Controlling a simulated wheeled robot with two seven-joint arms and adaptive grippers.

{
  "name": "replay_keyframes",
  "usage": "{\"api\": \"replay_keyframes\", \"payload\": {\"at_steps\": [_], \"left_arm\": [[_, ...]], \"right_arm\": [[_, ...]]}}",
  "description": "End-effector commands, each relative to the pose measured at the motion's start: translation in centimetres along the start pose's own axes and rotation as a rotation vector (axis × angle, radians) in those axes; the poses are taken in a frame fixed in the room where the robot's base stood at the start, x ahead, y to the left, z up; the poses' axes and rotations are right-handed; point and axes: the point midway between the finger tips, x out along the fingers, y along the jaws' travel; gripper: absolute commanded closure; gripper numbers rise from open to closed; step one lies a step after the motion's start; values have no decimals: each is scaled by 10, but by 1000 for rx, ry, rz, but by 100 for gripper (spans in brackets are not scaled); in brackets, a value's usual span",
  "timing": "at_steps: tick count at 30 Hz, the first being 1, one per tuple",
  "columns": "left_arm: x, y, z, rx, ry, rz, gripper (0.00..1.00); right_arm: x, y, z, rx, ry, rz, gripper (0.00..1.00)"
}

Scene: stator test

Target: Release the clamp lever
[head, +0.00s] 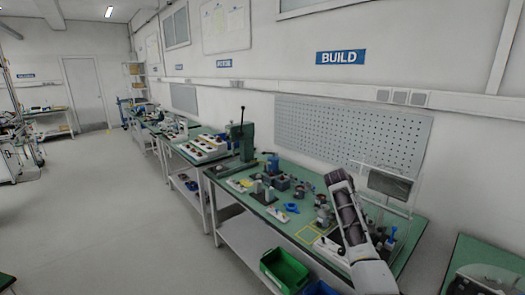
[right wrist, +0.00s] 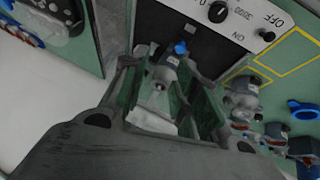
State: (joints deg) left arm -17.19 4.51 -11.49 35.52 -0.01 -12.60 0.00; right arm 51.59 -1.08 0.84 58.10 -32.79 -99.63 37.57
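In the right wrist view a grey metal part with a blue tip (right wrist: 180,48), which looks like the clamp lever, stands in front of a dark panel. My right gripper (right wrist: 172,64) is open, with one finger on each side of this part. I cannot tell whether the fingers touch it. In the head view my right arm reaches in from the lower right over the green bench (head: 300,222) and hides much of the test unit beneath it. My left gripper is not in view.
A white control panel (right wrist: 255,22) with a black knob and ON/OFF marks lies just beyond the fingers. Several grey parts (right wrist: 243,95) and a blue ring (right wrist: 305,111) are to the right. A transparent shield (head: 388,185) stands behind my arm. A green bin (head: 284,270) sits below the bench.

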Motion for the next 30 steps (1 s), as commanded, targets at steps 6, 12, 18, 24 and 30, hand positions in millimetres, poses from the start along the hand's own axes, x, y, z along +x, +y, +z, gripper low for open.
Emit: {"api": "replay_keyframes", "payload": {"at_steps": [6, 12, 18, 24, 30], "left_arm": [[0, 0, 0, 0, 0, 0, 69], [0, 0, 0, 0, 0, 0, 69], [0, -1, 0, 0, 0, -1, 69], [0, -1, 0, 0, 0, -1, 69], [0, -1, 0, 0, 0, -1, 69]], "right_arm": [[13, 2, 15, -26, -4, -14, 70], [32, 5, 38, -67, -9, -34, 70], [52, 11, 67, -123, -12, -65, 70], [68, 19, 98, -180, -14, -96, 70], [82, 28, 130, -240, -15, -128, 70]]}}
